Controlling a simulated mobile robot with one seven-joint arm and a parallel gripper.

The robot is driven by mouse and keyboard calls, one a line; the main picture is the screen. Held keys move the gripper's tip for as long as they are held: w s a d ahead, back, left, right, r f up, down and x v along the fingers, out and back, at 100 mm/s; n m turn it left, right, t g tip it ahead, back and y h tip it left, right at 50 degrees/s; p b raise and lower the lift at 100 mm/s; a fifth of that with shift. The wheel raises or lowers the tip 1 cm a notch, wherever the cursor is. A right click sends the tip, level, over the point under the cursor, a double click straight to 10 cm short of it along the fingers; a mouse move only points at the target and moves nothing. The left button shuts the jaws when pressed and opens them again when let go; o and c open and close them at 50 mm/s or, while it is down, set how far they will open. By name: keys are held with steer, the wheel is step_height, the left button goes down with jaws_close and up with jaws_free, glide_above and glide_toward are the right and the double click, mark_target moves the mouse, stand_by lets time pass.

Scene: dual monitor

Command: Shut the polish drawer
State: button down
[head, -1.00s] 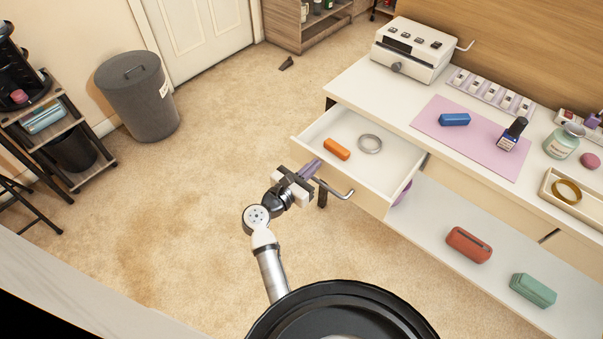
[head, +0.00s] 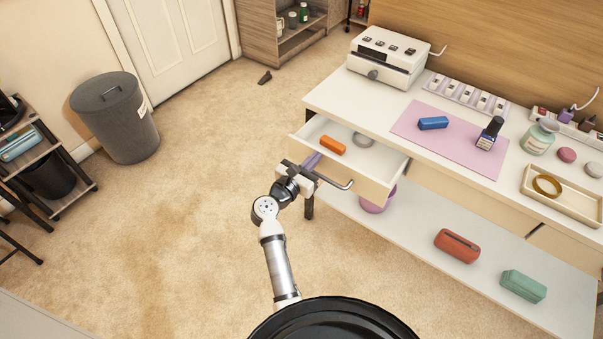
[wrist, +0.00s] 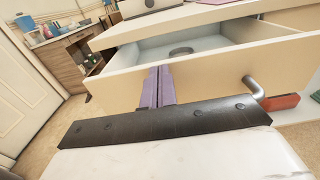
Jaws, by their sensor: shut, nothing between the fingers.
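The polish drawer (head: 345,176) is part-way out of the white desk, at its left end. An orange block (head: 332,145) and a grey ring (head: 362,140) lie inside it. My gripper (head: 312,161) is shut and empty, with its purple fingertips at the drawer front's left part. In the wrist view the fingers (wrist: 159,87) stand against or just before the drawer front (wrist: 205,82); I cannot tell whether they touch. The bent metal handle (wrist: 255,88) sticks out to the right of the fingers. The grey ring also shows inside the drawer in the wrist view (wrist: 181,51).
The desk top (head: 345,95) holds a white device (head: 388,58), a pink mat (head: 455,135) and a polish bottle (head: 489,132). A lower shelf (head: 400,222) carries a red case (head: 457,245) and a green case (head: 523,286). Carpet left of the desk is clear up to a grey bin (head: 117,118).

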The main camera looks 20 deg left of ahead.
steer(key=b+x, duration=0.1)
steer(key=x, duration=0.8)
steer(key=shift+w+d, duration=0.15)
steer(key=shift+w, duration=0.2)
steer(key=shift+s, duration=0.15)
